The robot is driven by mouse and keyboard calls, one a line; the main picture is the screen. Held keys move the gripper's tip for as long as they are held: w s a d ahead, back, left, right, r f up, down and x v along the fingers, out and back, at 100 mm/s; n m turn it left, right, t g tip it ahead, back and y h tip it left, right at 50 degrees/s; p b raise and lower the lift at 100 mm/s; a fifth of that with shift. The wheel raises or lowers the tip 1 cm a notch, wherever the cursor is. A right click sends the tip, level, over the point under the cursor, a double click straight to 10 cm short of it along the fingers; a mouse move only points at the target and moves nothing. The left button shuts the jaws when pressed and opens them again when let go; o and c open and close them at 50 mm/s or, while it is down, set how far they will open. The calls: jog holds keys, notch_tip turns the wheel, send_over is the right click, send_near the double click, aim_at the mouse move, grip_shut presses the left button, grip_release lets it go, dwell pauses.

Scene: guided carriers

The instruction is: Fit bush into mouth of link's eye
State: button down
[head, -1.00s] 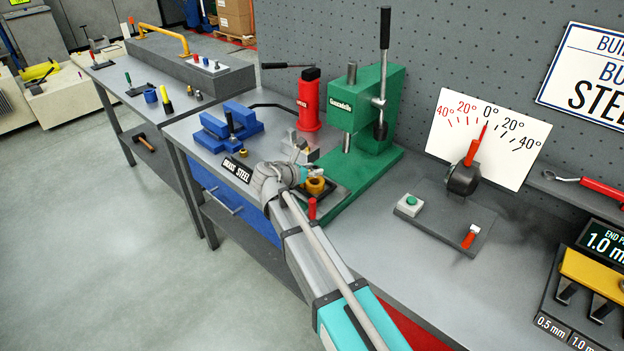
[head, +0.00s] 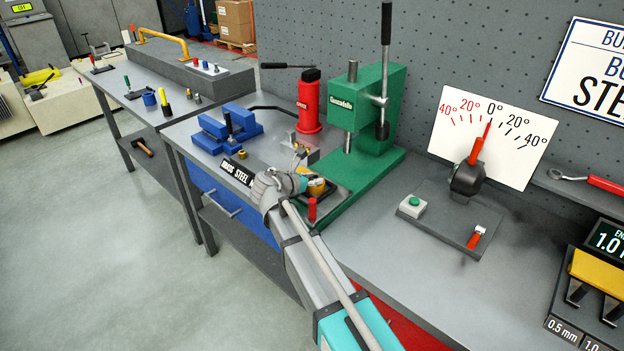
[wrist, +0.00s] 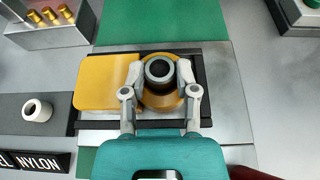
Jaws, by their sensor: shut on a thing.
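A dark grey steel bush (wrist: 159,69) is between the fingertips of my gripper (wrist: 159,74) in the wrist view, its open bore facing the camera. The orange-yellow link (wrist: 103,84) lies flat in a dark fixture on the press base. The bush appears over the link's round eye (wrist: 162,101), at the right end; whether it has entered the mouth I cannot tell. In the head view, my wrist partly covers the link (head: 316,186) below the green press (head: 362,120); the bush is not clear there.
A white bush (wrist: 37,110) stands on a dark strip beside the label plate (wrist: 36,161). A grey block (wrist: 48,33) holds brass pins at upper left. The press column and lever (head: 385,60) rise behind. A red-topped piece (head: 312,209) stands near my arm.

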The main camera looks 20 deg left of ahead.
jog(key=shift+c, duration=1.9)
grip_release()
jog(key=shift+r, duration=0.1)
jog(key=shift+s+a+r+p, duration=0.2)
jog(key=shift+s+r+p, duration=0.1)
jog(key=shift+s+p, duration=0.25)
jog(key=p+v, duration=0.4)
jog(key=v, duration=0.6)
jog(key=shift+s+a, duration=0.2)
jog(key=shift+s, duration=0.1)
jog(key=shift+s, duration=0.15)
